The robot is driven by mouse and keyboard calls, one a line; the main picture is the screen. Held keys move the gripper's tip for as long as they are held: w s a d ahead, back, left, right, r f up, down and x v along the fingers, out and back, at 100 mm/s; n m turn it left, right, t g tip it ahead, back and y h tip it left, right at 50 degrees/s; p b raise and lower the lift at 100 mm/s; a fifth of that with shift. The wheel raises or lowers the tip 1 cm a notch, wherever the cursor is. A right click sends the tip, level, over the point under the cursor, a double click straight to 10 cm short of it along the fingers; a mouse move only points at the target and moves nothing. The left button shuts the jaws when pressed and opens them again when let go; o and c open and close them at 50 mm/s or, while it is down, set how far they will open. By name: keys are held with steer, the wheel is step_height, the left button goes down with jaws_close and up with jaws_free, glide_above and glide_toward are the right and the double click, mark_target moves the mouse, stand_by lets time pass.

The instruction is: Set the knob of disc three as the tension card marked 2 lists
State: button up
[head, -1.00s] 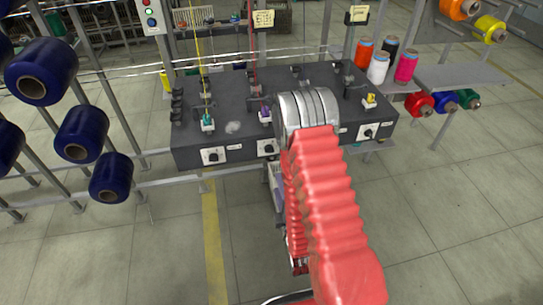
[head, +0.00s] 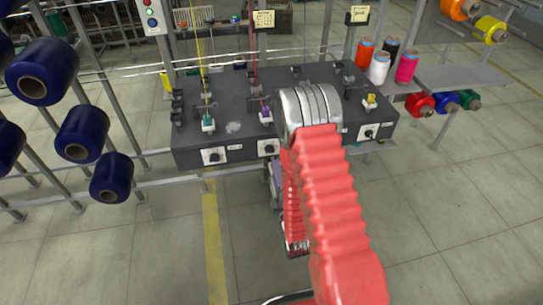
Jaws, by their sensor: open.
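A dark grey bench (head: 240,150) carries a row of thread tension discs, with knobs and small white labels on its front face. Three knobs show: a left knob (head: 213,156), a middle knob (head: 268,147) and a right knob (head: 368,131). The silver elbow and red sleeve of my arm cover the front between the middle and right knobs, so a further knob there is hidden. Two pale yellow cards, a left card (head: 263,19) and a right card (head: 358,14), hang behind; their writing is too small to read. I cannot make out my gripper behind my arm.
Blue spools (head: 80,134) hang on a rack at the left. Thread cones (head: 379,67) stand on a shelf at the right, with more spools around it. A control box with lights (head: 151,16) is at the back. Floor right of my arm is clear.

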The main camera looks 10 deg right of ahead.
mark_target(270, 153)
steer(key=w, duration=0.9)
steer(key=shift+c, duration=0.3)
steer(key=c, duration=0.9)
steer(key=shift+d, duration=0.15)
steer(key=shift+c, duration=0.5)
